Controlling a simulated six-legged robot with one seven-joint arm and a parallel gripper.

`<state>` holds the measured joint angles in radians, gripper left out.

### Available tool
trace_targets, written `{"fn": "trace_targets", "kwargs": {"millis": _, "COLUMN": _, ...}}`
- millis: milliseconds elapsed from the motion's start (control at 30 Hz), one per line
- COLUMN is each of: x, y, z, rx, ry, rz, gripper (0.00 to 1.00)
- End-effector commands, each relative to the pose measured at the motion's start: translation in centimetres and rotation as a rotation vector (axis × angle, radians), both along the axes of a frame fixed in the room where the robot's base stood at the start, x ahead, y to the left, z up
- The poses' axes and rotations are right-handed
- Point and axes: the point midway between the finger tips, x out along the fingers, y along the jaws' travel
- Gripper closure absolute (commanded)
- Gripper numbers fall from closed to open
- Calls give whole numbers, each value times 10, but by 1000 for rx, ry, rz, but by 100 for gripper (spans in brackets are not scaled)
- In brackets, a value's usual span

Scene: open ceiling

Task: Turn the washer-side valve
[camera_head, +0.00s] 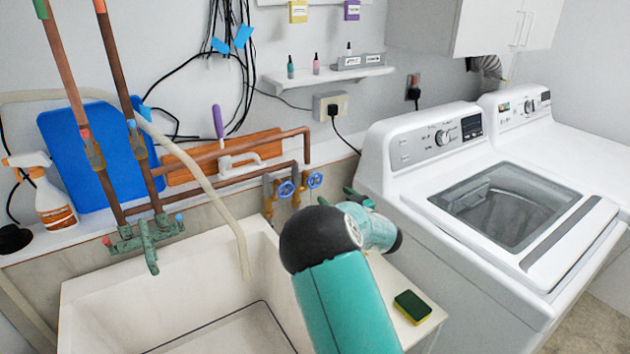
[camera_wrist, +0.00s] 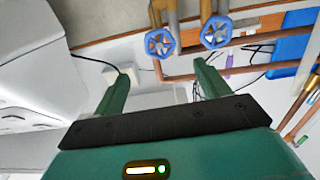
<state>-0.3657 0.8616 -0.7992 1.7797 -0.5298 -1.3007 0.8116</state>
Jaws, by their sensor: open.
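Two blue round valve handles sit side by side on brass fittings on copper pipes behind the sink. The washer-side valve (camera_head: 315,179) is the right one in the head view; in the wrist view it is the left one (camera_wrist: 160,42). The other valve (camera_head: 286,188) is on the sink side, at right in the wrist view (camera_wrist: 216,31). My gripper (camera_wrist: 160,72) is open and empty. Its two green fingers are spread apart, with both handles beyond the tips and not between them. In the head view my teal arm mostly hides the gripper.
The white washer (camera_head: 405,150) stands to the right of the valves. A sink (camera_head: 90,290) with a green faucet (camera_head: 145,240) is at left. A beige hose (camera_head: 215,195) hangs into it. A sponge (camera_head: 412,307) lies on the counter.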

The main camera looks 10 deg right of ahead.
Motion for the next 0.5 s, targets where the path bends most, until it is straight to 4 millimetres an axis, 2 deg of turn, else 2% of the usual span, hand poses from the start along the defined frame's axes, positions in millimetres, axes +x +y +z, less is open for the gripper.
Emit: {"fn": "trace_targets", "kwargs": {"millis": 500, "x": 91, "y": 38, "z": 0, "rx": -2, "ry": -1, "rz": 0, "gripper": 25}}
